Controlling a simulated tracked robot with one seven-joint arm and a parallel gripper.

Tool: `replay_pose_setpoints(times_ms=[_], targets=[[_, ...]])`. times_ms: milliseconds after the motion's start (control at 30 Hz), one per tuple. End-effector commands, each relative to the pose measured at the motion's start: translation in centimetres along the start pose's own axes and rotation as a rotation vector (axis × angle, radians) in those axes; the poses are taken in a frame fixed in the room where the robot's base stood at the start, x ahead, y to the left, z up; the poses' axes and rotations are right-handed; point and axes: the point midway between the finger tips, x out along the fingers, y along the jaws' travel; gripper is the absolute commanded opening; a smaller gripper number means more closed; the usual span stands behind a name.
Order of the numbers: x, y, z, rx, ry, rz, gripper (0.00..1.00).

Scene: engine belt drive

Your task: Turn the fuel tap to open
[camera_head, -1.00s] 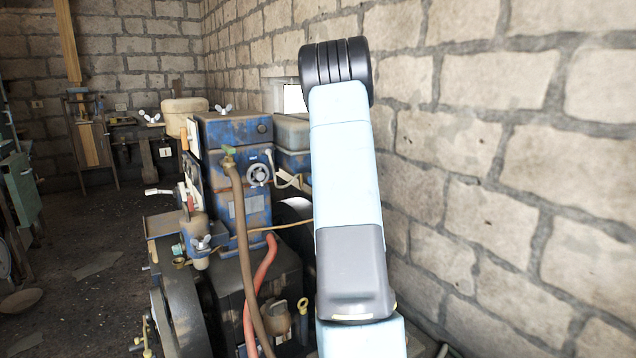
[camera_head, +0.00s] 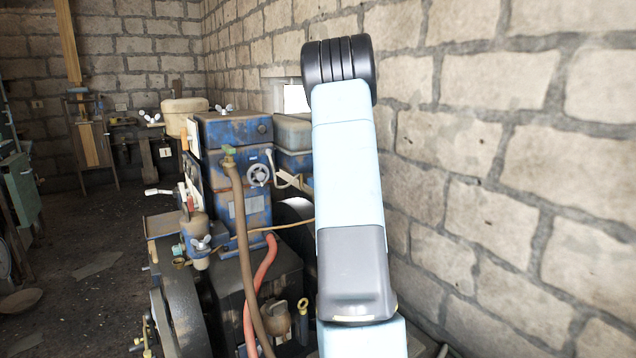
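The blue engine (camera_head: 235,130) stands left of my arm. I cannot tell for sure which fitting is the fuel tap. A small green fitting (camera_head: 228,151) sits at the top of a brown hose on the engine. A round grey handwheel (camera_head: 258,174) is on the blue front face. A bowl-shaped fitting with a silver wing piece (camera_head: 201,244) sits lower left. My pale blue arm rises upright on the right and hides part of the engine's right side. My gripper is not in view.
A stone wall (camera_head: 500,150) runs close along the right. A red hose (camera_head: 258,285) and a brown hose (camera_head: 243,240) hang down the engine's front. A dark flywheel (camera_head: 183,305) is at lower left. Open floor (camera_head: 90,255) lies to the left.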

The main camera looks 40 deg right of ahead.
Motion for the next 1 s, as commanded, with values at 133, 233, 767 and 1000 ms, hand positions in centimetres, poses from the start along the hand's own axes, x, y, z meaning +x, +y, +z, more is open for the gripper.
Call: replay_pose_setpoints(times_ms=[133, 233, 767, 1000], targets=[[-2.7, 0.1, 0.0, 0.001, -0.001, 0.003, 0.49], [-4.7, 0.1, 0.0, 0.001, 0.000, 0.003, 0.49], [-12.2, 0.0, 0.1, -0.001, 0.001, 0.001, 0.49], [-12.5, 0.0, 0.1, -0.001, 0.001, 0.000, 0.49]])
